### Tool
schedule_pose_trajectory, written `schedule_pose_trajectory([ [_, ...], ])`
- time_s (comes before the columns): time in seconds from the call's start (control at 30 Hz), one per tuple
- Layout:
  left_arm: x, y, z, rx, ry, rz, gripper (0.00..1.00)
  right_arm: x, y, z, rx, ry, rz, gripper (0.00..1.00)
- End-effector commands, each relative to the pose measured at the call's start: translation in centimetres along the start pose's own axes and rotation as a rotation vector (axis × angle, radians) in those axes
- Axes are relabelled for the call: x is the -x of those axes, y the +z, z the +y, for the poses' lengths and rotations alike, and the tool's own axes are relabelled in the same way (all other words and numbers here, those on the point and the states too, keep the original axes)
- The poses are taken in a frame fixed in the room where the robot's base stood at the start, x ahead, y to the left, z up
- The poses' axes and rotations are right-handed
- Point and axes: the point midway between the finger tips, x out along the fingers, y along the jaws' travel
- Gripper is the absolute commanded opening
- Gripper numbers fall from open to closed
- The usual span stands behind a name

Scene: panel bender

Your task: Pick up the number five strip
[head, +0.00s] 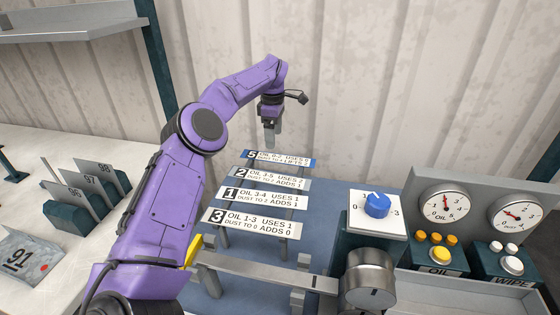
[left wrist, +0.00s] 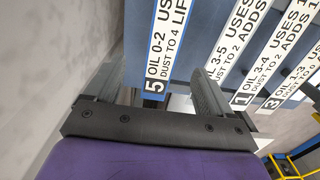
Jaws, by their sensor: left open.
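The number five strip (head: 290,161) is a white label on a blue plate, at the far end of the row of strips. It also shows in the left wrist view (left wrist: 167,45), its "5" end between the finger lines. My left gripper (head: 270,139) is open, pointing down just above the far side of this strip; it also shows in the left wrist view (left wrist: 157,82). Whether the fingers touch the strip I cannot tell. Strips two (head: 275,180), one (head: 265,197) and three (head: 252,223) lie nearer in the row. My right gripper is out of view.
A blue knob (head: 377,205) on a white plate stands right of the strips. Gauges (head: 445,207) with oil and wipe buttons are farther right. Numbered plates (head: 97,190) stand in holders at left. A corrugated wall is behind, and a shelf (head: 70,20) is upper left.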

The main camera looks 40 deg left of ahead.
Motion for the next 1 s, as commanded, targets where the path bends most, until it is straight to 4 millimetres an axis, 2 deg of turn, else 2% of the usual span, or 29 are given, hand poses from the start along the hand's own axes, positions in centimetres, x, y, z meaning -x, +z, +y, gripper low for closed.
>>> schedule_pose_trajectory([
  [0.13, -2.0, 1.4, 0.4, -0.016, -0.006, 0.005, 0.83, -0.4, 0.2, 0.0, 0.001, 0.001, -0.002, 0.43],
  [0.4, -6.4, 0.9, 0.0, -0.009, -0.008, 0.009, 0.83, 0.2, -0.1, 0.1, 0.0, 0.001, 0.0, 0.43],
  [0.67, -7.0, 1.0, 0.1, -0.009, -0.005, 0.007, 0.83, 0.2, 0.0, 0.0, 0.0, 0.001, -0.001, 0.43],
  [0.77, -7.0, 1.1, 0.1, -0.01, -0.005, 0.007, 0.54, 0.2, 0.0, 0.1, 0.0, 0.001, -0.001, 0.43],
  [0.9, -7.0, 1.0, 0.1, -0.009, -0.005, 0.007, 0.08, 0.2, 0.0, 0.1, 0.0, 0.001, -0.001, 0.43],
  [0.93, -7.0, 0.9, 0.1, -0.009, -0.005, 0.007, 0.0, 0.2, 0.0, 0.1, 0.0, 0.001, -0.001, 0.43],
  [1.0, -7.0, 0.9, 0.0, -0.008, -0.006, 0.007, 0.0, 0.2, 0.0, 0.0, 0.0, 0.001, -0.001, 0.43],
])
